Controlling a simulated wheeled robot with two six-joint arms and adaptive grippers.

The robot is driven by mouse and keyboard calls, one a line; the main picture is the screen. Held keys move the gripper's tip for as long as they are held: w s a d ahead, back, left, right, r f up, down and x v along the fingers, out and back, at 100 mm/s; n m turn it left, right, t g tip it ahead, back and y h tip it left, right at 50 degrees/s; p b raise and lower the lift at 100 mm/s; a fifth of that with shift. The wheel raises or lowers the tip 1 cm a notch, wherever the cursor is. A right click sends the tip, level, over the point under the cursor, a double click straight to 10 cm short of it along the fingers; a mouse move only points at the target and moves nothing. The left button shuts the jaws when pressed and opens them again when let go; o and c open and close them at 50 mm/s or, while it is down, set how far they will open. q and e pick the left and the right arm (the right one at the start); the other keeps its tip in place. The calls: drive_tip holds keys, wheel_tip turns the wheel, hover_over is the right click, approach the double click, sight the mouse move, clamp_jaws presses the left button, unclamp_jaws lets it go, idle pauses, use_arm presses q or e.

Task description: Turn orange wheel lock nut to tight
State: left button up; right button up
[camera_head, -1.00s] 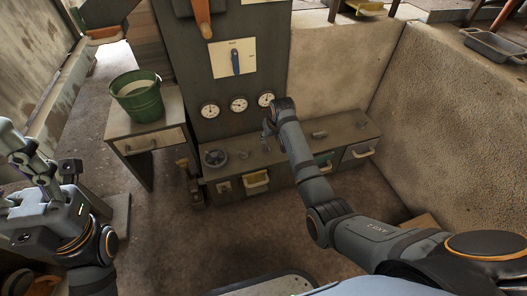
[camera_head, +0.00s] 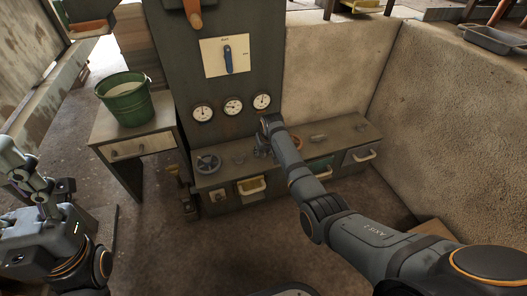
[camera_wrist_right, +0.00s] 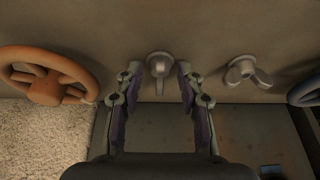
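The orange wheel (camera_head: 296,142) sits on the bench top, partly behind my right arm; in the right wrist view the orange wheel (camera_wrist_right: 48,76) is at the left. Beside it a grey lever-shaped nut (camera_wrist_right: 160,66) lies between the fingers of my right gripper (camera_wrist_right: 158,84). The fingers are open, with a gap on both sides of the nut. In the head view my right gripper (camera_head: 262,146) is low over the bench. A grey three-lobed nut (camera_wrist_right: 246,73) is farther right in the wrist view. My left gripper (camera_head: 62,186) is at the left, away from the bench.
A grey wheel (camera_head: 208,163) is at the bench's left end. Behind stands a panel with gauges (camera_head: 233,105) and a blue-handled switch (camera_head: 227,58). A green bucket (camera_head: 126,98) stands on a side table at the left. A rough wall (camera_head: 455,130) closes the right side.

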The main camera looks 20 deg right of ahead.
clamp_jaws()
